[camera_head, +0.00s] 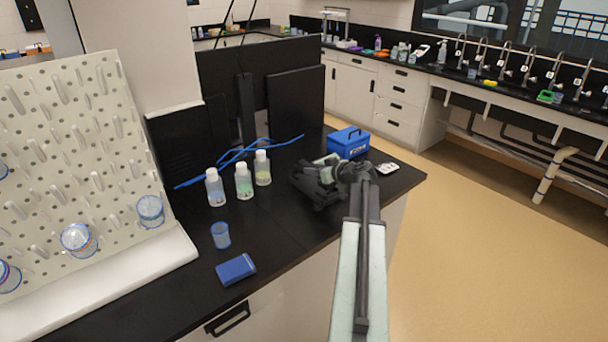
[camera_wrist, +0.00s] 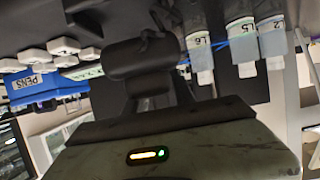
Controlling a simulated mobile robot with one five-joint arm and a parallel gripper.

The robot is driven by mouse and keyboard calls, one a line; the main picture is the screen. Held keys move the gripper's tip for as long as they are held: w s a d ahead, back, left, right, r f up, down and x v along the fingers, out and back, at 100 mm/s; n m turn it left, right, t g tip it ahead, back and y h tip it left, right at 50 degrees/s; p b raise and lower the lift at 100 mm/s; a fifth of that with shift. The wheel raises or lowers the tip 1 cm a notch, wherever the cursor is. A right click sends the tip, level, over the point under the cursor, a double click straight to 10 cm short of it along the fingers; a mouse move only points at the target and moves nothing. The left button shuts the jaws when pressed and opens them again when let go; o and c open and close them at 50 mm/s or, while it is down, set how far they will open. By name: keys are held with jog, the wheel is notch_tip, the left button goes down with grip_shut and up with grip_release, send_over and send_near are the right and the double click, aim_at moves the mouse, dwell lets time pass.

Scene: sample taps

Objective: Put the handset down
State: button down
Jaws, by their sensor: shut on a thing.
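My gripper (camera_head: 330,180) is black and sits over the right part of the black bench, at the end of my pale green arm. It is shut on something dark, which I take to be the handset. In the wrist view a dark rounded bar (camera_wrist: 140,60) lies across the middle, in front of the bench; its outline merges with my gripper. In the head view the gripper and arm hide most of what is held, and I cannot tell whether it touches the bench.
Three bottles (camera_head: 243,182) stand left, beside blue cables (camera_head: 225,158). A cup (camera_head: 221,235) and blue block (camera_head: 236,269) are nearer. The bench front-centre is clear.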

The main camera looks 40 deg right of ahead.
aim_at(314, 184)
jog(key=shift+w+d, duration=0.5)
jog(key=shift+d, duration=0.15)
notch_tip(314, 184, down, 4)
jog(key=b, duration=0.4)
jog(key=shift+s+d, duration=0.1)
jog(key=shift+w+a+r, duration=0.2)
jog(key=shift+w+a, duration=0.05)
jog(key=shift+a, duration=0.05)
jog(key=shift+f, duration=0.1)
jog(key=c, duration=1.1)
grip_release()
jog(key=shift+s, duration=0.1)
jog(key=shift+o, duration=0.2)
